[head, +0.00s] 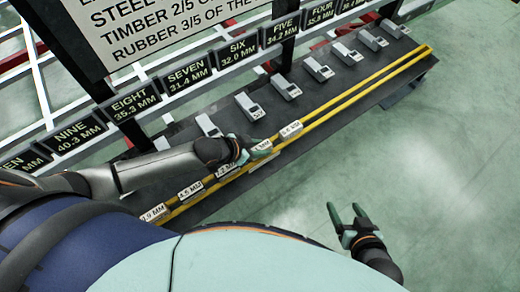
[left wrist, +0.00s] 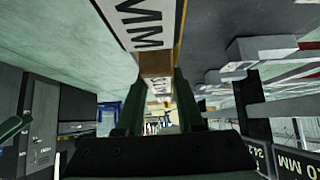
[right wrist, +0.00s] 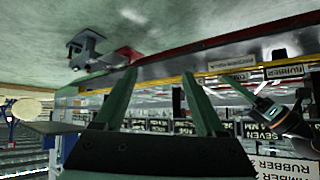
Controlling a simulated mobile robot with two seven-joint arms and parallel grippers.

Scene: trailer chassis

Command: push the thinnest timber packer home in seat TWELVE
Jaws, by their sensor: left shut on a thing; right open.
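My left gripper (head: 243,150) is among a row of labelled packers along the yellow rails. It is shut on a small block with a brown, wood-like face (left wrist: 157,64) and a white label, between the fingers in the left wrist view. In the head view a labelled packer (head: 262,147) shows at its fingertips; its number is partly hidden. Other packers sit along the row, such as one at the near end (head: 153,213) and one labelled about 5.6 MM (head: 291,130). Seat TWELVE is not in view. My right gripper (head: 348,214) is open and empty above the floor.
A dark bench (head: 330,92) carries several grey seat blocks (head: 287,87) behind the yellow rails (head: 350,95). Number signs from FOUR to about TEN stand behind, such as SEVEN (head: 188,76). A rule board (head: 150,22) hangs above. The green floor at right is clear.

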